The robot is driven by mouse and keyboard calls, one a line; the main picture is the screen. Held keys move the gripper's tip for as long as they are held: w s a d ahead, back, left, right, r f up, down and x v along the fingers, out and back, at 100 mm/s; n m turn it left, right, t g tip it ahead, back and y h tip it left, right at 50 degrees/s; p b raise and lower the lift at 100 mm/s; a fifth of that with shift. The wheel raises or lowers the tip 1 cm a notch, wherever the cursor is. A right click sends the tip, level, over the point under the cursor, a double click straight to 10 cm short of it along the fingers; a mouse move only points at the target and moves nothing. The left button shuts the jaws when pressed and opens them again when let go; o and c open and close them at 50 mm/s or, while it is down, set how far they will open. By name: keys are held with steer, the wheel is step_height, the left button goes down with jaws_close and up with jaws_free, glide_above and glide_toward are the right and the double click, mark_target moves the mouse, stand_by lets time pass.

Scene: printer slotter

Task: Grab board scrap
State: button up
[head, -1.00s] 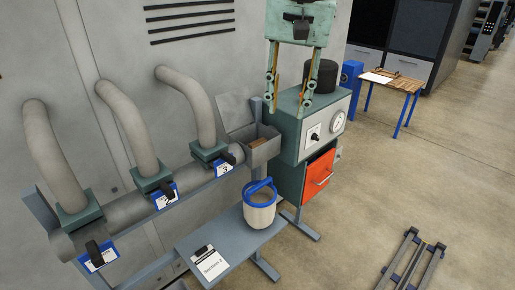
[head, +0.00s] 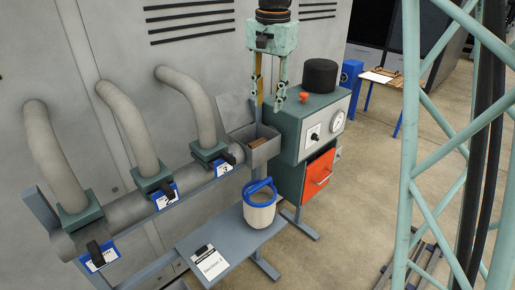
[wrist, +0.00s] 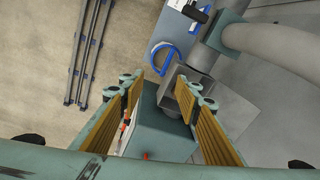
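The board scrap (head: 257,144) is a small brown piece inside a grey open-lidded metal bin (head: 264,157) at the end of the pipe. My gripper (head: 267,103) is above the bin in the head view, fingers pointing down, open and empty. In the wrist view the open fingers (wrist: 163,95) frame the top of the green cabinet (wrist: 155,132), with the grey bin beside and below the right finger. I cannot make out the scrap clearly in the wrist view.
The green cabinet (head: 294,130) with a gauge, black cap, red knob and orange drawer (head: 318,174) stands right of the bin. A white bucket with blue rim (head: 260,214) sits on the bench below. Bent grey pipes (head: 186,107) rise at left.

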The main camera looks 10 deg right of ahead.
steer(key=w+f+m, duration=0.2)
steer(key=w+f, duration=0.5)
steer(key=w, duration=0.2)
steer(key=m+g, duration=0.1)
steer(key=m, duration=0.1)
glide_above(258, 141)
step_height(258, 141, down, 8)
steer(key=shift+s+f, duration=0.15)
steer(key=shift+f, duration=0.05)
steer(key=shift+a, duration=0.1)
steer(key=shift+f+p, duration=0.7)
steer(key=shift+f, duration=3.6)
steer(key=shift+f, duration=0.15)
steer(key=shift+f+p, duration=0.7)
steer(key=shift+f, duration=1.75)
steer(key=shift+c, duration=0.9)
